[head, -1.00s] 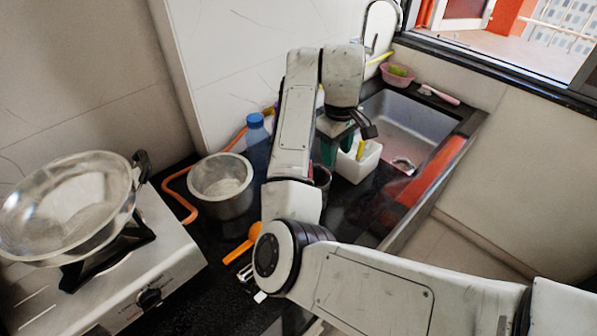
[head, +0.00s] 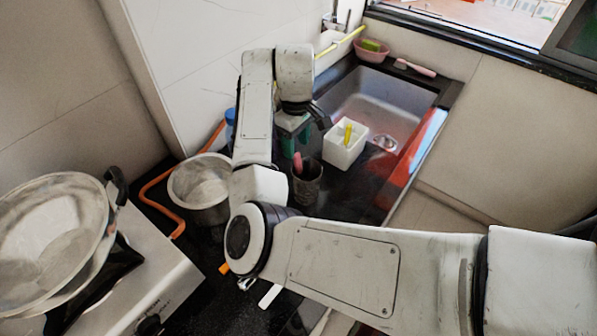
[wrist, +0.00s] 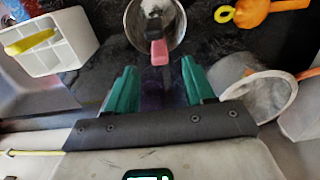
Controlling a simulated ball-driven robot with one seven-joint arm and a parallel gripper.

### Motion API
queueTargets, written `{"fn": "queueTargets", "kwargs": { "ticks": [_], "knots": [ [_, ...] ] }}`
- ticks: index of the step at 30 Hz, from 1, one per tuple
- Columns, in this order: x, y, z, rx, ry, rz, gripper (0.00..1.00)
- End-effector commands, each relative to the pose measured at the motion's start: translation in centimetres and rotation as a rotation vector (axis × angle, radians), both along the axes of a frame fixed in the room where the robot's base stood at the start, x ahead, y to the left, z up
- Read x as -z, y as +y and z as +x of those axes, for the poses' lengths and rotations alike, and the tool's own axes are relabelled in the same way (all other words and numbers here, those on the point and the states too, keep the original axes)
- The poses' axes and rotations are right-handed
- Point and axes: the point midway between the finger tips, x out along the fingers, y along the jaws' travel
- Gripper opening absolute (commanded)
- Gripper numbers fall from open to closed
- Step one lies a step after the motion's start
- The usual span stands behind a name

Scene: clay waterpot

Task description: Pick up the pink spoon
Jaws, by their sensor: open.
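The pink spoon's handle (head: 298,162) stands up out of a dark metal cup (head: 307,189) on the black counter. In the wrist view the pink end (wrist: 159,52) leans over the near rim of the cup (wrist: 137,22), with a black handle beside it; the spoon's lower part is hidden in the cup. My gripper (head: 296,146) is open and empty, a little behind and above the cup in the head view. In the wrist view its green fingers (wrist: 160,78) point toward the cup, and the pink end lies just past the gap between them.
A white divided box (head: 345,146) with a yellow item stands right of the cup, before the sink (head: 385,103). A metal pot (head: 200,185) and blue-capped bottle (head: 231,117) are left. An orange utensil (wrist: 250,12) lies nearby. A stove pan (head: 45,235) stands far left.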

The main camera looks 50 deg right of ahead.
Motion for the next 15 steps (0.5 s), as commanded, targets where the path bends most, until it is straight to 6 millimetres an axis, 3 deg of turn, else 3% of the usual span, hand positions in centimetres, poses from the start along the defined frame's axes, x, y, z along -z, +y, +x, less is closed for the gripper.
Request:
{"fn": "queueTargets", "kwargs": {
  "ticks": [9,15],
  "knots": [
    [3.8,0.2,-0.3,-0.001,0.000,-0.002,0.53],
    [4.6,0.0,-0.2,0.000,-0.001,-0.001,0.53]
  ]
}}
